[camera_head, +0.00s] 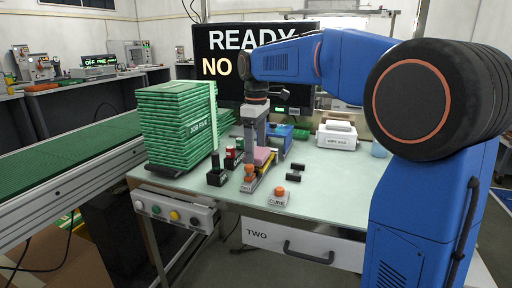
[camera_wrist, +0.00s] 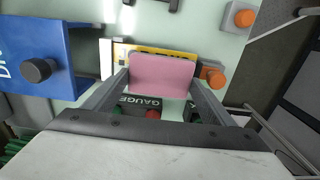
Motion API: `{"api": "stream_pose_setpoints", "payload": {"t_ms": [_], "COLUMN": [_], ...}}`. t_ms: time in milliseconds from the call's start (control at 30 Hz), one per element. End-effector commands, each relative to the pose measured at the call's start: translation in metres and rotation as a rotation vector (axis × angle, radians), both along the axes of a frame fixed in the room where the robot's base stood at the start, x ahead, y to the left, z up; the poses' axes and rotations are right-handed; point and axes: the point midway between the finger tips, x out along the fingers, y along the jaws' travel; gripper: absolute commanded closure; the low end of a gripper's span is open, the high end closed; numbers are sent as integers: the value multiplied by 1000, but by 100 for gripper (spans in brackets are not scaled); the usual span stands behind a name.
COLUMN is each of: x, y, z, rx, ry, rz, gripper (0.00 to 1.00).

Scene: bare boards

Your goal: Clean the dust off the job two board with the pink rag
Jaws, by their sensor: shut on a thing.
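The pink rag (camera_head: 262,155) is between the fingers of my gripper (camera_head: 257,150), just over the yellow-edged fixture on the table. In the wrist view the rag (camera_wrist: 162,73) is a flat pink block, and my gripper (camera_wrist: 163,85) is shut on it. The rag covers part of the yellow fixture (camera_wrist: 190,57); I cannot tell whether it touches what is under it. A stack of green boards (camera_head: 178,120) stands at the table's left, with a label that seems to read JOB FIVE. I cannot pick out a board marked job two.
A box marked CURE (camera_head: 279,197) with an orange button stands at the front. A dark GAUGE block (camera_wrist: 150,103) lies close to the rag. A blue box (camera_wrist: 35,60) is beside the fixture. A white box (camera_head: 337,134) stands at the back. The table's right front is clear.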

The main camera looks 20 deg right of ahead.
Motion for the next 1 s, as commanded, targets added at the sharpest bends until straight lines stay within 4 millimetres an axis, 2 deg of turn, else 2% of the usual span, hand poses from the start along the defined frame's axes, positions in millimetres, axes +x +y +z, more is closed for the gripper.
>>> {"api": "stream_pose_setpoints", "payload": {"t_ms": [1000], "x": [0], "y": [0], "z": [-8], "rx": [0], "ry": [0], "rz": [0], "gripper": [40]}}
